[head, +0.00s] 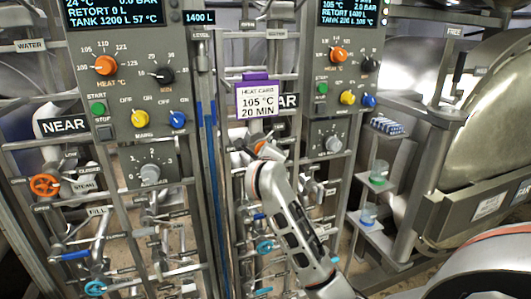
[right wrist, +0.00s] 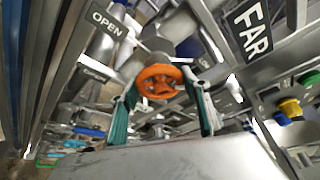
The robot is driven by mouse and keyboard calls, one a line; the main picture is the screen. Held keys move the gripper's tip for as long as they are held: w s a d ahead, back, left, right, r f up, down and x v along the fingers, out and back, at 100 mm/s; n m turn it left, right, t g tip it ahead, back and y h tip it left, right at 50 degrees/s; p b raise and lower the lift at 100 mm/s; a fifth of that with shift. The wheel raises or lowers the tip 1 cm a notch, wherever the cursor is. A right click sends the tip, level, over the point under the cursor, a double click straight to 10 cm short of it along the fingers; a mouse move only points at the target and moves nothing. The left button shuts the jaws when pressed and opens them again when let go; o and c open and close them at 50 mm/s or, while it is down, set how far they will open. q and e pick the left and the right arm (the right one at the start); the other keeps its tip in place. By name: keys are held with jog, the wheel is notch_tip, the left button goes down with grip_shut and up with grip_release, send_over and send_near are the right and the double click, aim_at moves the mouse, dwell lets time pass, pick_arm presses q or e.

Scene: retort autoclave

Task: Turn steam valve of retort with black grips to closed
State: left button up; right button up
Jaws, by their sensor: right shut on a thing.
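My right gripper (head: 262,150) reaches up to the far panel in the head view and hides the valve there. In the right wrist view, its teal-lined fingers (right wrist: 163,88) are shut on an orange handwheel (right wrist: 160,80), one on each side of the rim. An OPEN plate (right wrist: 107,20) sits up and left of the wheel and a FAR sign (right wrist: 250,27) to the right. I cannot tell the valve's setting. Another orange handwheel (head: 45,185) is on the near panel, by a STEAM plate. Black grips are not visible to me. My left gripper is out of view.
A purple-topped heat card (head: 257,98) reading 105 °C, 20 MIN hangs just above my right gripper. Control panels with knobs (head: 338,55) stand behind it. Pipes and teal handwheels (head: 265,246) crowd below. A large metal vessel (head: 490,90) fills the right side.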

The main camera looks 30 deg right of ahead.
jog(key=m+y, duration=0.1)
jog(key=m, duration=0.2)
jog(key=shift+y, duration=0.4)
jog(key=shift+m+y+b, duration=0.7)
jog(key=shift+m, duration=0.4)
jog(key=shift+y, duration=0.3)
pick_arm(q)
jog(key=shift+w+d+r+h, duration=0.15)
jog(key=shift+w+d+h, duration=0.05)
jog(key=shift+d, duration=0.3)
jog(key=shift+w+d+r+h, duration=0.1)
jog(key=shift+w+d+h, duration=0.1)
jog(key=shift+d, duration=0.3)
pick_arm(e)
jog(key=shift+m, duration=0.4)
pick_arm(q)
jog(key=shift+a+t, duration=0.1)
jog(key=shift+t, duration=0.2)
pick_arm(e)
jog(key=o, duration=1.1)
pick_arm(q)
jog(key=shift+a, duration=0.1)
pick_arm(e)
jog(key=v, duration=1.2)
jog(key=shift+r, duration=0.1)
